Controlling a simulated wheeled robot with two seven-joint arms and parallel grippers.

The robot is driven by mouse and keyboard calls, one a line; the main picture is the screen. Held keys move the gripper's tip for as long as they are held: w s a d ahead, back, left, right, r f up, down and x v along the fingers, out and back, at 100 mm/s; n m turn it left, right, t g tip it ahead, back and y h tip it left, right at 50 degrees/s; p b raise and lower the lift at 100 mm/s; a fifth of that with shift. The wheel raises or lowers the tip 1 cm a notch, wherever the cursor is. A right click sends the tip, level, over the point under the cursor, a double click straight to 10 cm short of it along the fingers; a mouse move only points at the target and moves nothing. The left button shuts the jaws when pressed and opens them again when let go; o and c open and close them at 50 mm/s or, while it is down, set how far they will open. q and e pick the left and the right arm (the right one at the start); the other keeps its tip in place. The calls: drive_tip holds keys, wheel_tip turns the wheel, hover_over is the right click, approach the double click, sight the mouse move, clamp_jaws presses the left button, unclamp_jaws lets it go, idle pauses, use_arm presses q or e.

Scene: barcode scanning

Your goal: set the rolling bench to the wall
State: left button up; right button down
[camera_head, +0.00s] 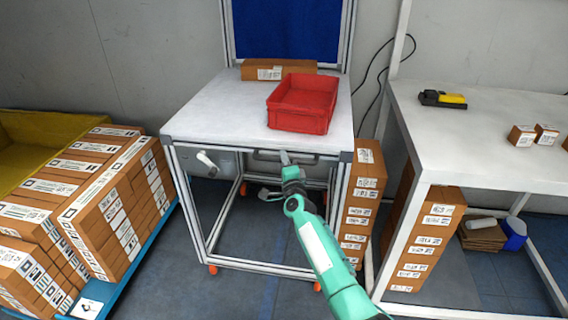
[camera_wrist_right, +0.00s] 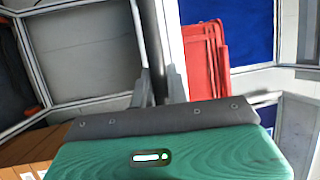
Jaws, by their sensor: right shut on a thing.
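The rolling bench (camera_head: 215,115) has a white top, a grey metal frame and orange casters. It stands upright with its back towards the grey wall (camera_head: 160,40); the gap at its back is hidden. A dark handle (camera_head: 322,160) runs along its front edge. My right gripper (camera_head: 286,160) is at this handle, shut on it; my green forearm hides part of the bench's lower frame. In the right wrist view, the two fingers of my right gripper (camera_wrist_right: 160,85) reach up to the bench edge. My left gripper is not in view.
A red bin (camera_head: 303,105) and a long carton (camera_head: 278,70) are on the bench top. Stacked cartons (camera_head: 105,190) on a blue-edged platform stand left. A carton stack (camera_head: 362,200) and a white table (camera_head: 450,140) stand close on the right. Clear floor lies in front.

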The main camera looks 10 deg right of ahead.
drive_tip(key=shift+d+r, duration=0.1)
drive_tip(key=c, duration=1.7)
unclamp_jaws()
drive_tip(key=o, duration=0.3)
drive_tip(key=shift+w, duration=0.15)
drive_tip(key=shift+o, duration=0.2)
drive_tip(key=shift+s+f, duration=0.25)
drive_tip(key=shift+s, duration=0.1)
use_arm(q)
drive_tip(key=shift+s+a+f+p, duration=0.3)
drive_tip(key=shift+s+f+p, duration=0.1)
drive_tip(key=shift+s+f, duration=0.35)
use_arm(e)
drive_tip(key=v, duration=1.3)
